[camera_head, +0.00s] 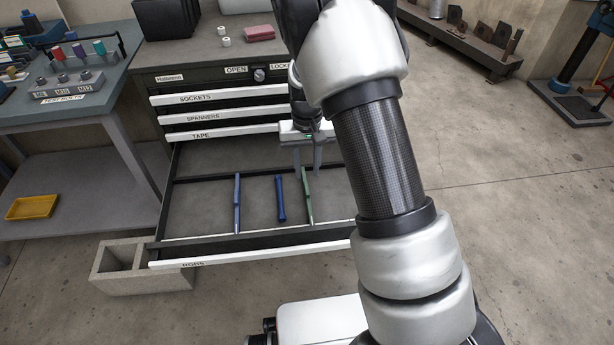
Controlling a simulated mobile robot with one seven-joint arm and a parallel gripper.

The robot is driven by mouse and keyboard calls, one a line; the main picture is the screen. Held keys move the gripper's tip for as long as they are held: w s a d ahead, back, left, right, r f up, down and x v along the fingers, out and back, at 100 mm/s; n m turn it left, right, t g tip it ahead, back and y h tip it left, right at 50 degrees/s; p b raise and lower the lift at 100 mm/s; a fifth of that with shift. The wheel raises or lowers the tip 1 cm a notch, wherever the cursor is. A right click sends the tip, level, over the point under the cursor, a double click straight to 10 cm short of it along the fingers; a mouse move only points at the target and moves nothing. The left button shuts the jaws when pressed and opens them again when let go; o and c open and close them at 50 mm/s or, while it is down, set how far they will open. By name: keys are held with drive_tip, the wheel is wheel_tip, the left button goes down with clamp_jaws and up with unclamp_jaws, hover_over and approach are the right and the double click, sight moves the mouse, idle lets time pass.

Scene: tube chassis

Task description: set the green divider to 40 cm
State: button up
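The green divider (308,200) stands in the open bottom drawer (210,160), right of the middle, running front to back. A blue divider (237,210) stands to its left in the same drawer. My gripper (308,172) points down over the drawer, at the far end of the green divider. Its two fingers are apart, with no object visible between them. I cannot tell whether the fingers touch the divider. My arm hides the right end of the drawer. No centimetre marks are readable.
A dark blue rod-like object (280,198) lies between the dividers. The closed drawers above include one labelled TAPE (220,134). A concrete block (140,268) sits by the drawer's left front corner. A workbench (110,90) stands left.

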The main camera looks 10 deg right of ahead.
wheel_tip(320, 180, up, 11)
drive_tip(key=p, duration=0.2)
idle(0.4)
drive_tip(key=s+d+r+t+y, duration=0.1)
drive_tip(key=s+r, duration=0.4)
drive_tip(key=r, duration=0.2)
drive_tip(key=s+d+r+t, duration=0.1)
drive_tip(key=s+d+r, duration=0.1)
drive_tip(key=s+r, duration=0.45)
drive_tip(key=s+d+r+t+h, duration=0.1)
drive_tip(key=s+r+t, duration=0.15)
drive_tip(key=s, duration=0.45)
drive_tip(key=s+d+r+t, duration=0.1)
drive_tip(key=s+d+r, duration=0.15)
drive_tip(key=s, duration=0.45)
wheel_tip(320, 180, up, 21)
drive_tip(key=a+p, duration=0.1)
drive_tip(key=p, duration=1.9)
drive_tip(key=shift+f, duration=0.15)
